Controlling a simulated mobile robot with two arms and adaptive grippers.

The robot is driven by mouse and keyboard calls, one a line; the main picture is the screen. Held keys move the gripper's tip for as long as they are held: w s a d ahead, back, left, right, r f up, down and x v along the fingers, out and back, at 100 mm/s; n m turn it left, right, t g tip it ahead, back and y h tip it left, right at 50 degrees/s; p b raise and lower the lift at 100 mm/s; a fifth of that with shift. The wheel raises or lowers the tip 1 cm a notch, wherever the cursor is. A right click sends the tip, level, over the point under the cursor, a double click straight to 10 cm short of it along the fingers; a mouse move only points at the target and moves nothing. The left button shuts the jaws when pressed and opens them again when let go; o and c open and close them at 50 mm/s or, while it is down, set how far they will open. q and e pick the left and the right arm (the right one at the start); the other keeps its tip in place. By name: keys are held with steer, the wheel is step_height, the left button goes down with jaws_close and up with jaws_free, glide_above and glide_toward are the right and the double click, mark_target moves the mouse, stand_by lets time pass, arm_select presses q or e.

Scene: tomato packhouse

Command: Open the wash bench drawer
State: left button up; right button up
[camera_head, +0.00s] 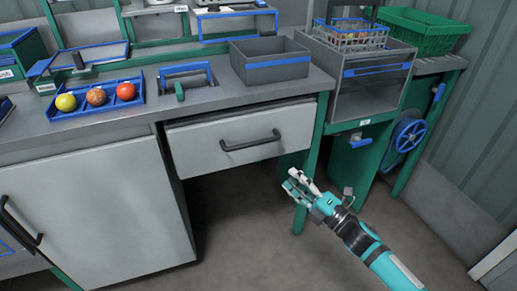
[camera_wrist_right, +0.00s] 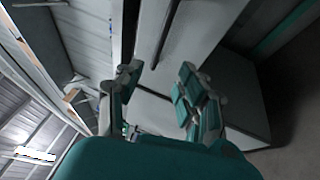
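The wash bench drawer (camera_head: 205,148) is a light grey front under the worktop in the head view, with a black bar handle (camera_head: 250,143). A thin dark gap shows above the front; I cannot tell whether the drawer is slightly out. My right gripper (camera_head: 293,187) is below and right of the handle, apart from it, in front of a green bench leg. In the right wrist view my right gripper (camera_wrist_right: 161,88) has its fingers spread with nothing between them. A pale panel with a dark bar (camera_wrist_right: 165,32) lies beyond the fingertips. My left gripper is not in view.
The worktop (camera_head: 215,98) holds a grey bin (camera_head: 270,68) and a blue tray (camera_head: 137,89) with three round fruits. A white cabinet door (camera_head: 95,215) is left of the drawer. A blue handwheel (camera_head: 408,136) is at the right. The floor in front is clear.

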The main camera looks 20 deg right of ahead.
mark_target(255, 145)
steer(key=x, duration=0.8)
steer(key=b+x, duration=0.1)
steer(key=x, duration=0.7)
steer(key=shift+w+a+f, duration=0.15)
steer(key=shift+w, duration=0.3)
jaws_close()
